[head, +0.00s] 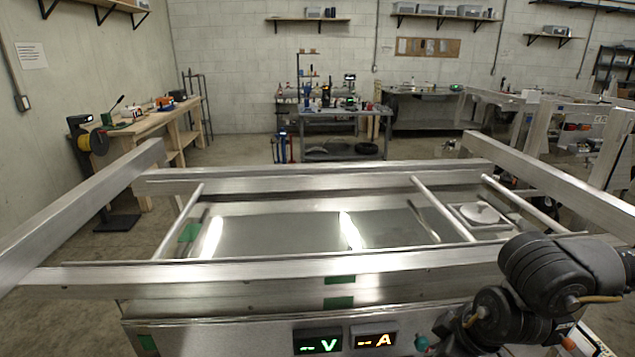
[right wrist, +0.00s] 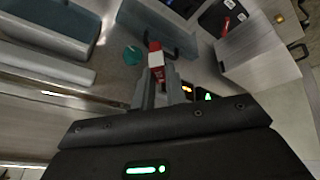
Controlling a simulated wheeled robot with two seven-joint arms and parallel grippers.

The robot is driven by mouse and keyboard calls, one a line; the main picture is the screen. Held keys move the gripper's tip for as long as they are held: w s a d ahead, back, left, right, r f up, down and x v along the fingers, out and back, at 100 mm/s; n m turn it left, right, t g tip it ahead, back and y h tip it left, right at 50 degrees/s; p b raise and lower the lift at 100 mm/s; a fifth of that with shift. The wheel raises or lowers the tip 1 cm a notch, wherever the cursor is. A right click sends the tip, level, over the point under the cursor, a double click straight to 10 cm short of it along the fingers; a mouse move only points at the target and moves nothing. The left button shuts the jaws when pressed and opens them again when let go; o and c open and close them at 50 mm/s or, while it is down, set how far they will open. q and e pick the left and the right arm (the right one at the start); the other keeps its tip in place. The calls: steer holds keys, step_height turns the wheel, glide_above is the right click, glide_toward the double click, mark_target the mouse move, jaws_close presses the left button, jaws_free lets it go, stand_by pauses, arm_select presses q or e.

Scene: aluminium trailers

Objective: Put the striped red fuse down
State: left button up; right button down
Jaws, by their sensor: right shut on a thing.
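The striped red fuse (right wrist: 155,62), red with a pale band, shows in the right wrist view between the fingertips of my right gripper (right wrist: 160,80). The right gripper is shut on it, and the fuse is held at the ends of the fingers. Its far end is small and I cannot tell if it touches anything. In the head view my right arm comes in at the lower right, and the fuse cannot be made out there. My left gripper is in neither view.
A teal knob (right wrist: 132,55) is close beside the fuse. A dark holder (right wrist: 212,20) with a small red piece is beyond. Volt (head: 318,341) and amp (head: 374,340) displays are on the front panel. The aluminium trailer frame (head: 270,266) spans the front.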

steer(key=shift+s+r, duration=0.1)
steer(key=shift+r, duration=0.2)
steer(key=shift+f, duration=0.1)
stand_by(0.3)
